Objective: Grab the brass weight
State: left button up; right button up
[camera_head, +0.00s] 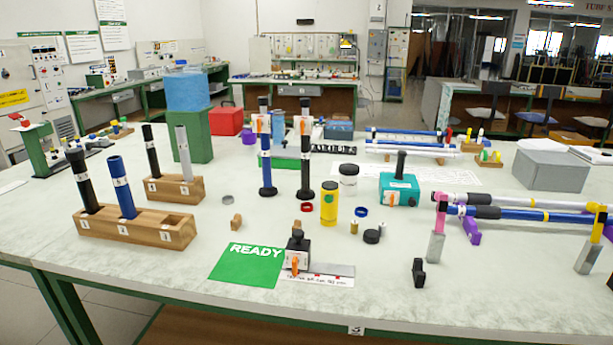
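A small brass-coloured cylinder, which looks like the brass weight (354,228), stands upright on the table right of the middle. It is just right of a larger yellow cylinder (329,204) with dark markings and left of a black disc (371,237). A blue ring (361,211) lies just behind it. Nothing covers it from this view. Neither of my grippers is in view, and no arm of mine can be made out.
Wooden blocks (135,227) with upright rods stand at the left. A green READY card (246,265) and a small black device (298,246) are in front. Long rods (530,214) lie at the right. A black piece (419,272) stands near the front, with bare table around it.

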aim_at(354, 225)
jog(key=i+l, duration=0.1)
jog(key=i, duration=0.35)
jog(key=z, duration=1.3)
